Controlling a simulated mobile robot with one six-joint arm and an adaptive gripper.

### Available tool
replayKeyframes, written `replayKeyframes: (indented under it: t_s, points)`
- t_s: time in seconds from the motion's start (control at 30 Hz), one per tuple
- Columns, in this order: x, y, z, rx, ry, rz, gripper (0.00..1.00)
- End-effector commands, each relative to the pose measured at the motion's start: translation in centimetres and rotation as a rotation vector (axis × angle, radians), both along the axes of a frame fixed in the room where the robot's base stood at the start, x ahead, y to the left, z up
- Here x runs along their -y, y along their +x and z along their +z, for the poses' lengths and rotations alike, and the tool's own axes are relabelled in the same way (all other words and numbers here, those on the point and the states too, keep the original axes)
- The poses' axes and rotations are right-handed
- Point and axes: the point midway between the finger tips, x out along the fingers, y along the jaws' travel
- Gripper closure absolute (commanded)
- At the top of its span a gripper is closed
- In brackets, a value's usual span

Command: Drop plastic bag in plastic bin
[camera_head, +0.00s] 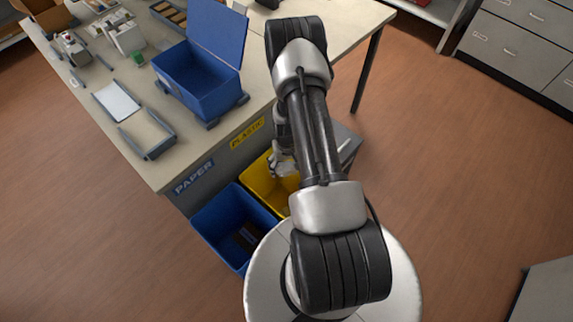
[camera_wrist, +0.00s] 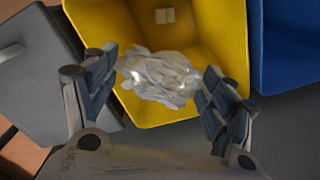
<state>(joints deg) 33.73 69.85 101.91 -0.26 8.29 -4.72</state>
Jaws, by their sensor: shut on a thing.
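The crumpled clear plastic bag (camera_wrist: 160,78) is between the two fingers of my gripper (camera_wrist: 158,85) in the wrist view. My gripper is shut on it. Bag and fingers are over the yellow plastic bin (camera_wrist: 207,20), which has a pale block (camera_wrist: 164,16) inside. In the head view the yellow bin (camera_head: 256,178) stands below the yellow PLASTIC label (camera_head: 247,134) on the table's side. My gripper (camera_head: 278,165) shows there at the bin's opening, partly hidden by my arm, with a bit of the pale bag (camera_head: 287,169) visible.
A blue bin (camera_head: 213,226) with dark items in it stands beside the yellow bin, near the PAPER label (camera_head: 193,177). A grey bin (camera_head: 346,146) is on the other side. The table (camera_head: 285,53) carries an open blue box (camera_head: 197,80).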

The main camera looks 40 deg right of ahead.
Motion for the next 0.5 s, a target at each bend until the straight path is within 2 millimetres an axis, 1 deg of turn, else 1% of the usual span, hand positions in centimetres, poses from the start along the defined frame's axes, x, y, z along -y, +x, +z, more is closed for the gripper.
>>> replayKeyframes:
  t_s: [0.03,0.1,0.4,0.43,0.5]
  points:
    - [-0.02,-0.01,-0.87,-0.001,0.000,0.000,0.30]
    - [-0.01,0.00,-1.32,0.000,0.000,0.000,0.30]
    - [0.02,0.05,-1.44,0.001,0.000,0.000,0.30]
    - [0.02,0.05,-1.44,0.001,0.000,0.000,0.23]
    - [0.01,0.04,-1.44,0.001,0.000,0.000,0.18]
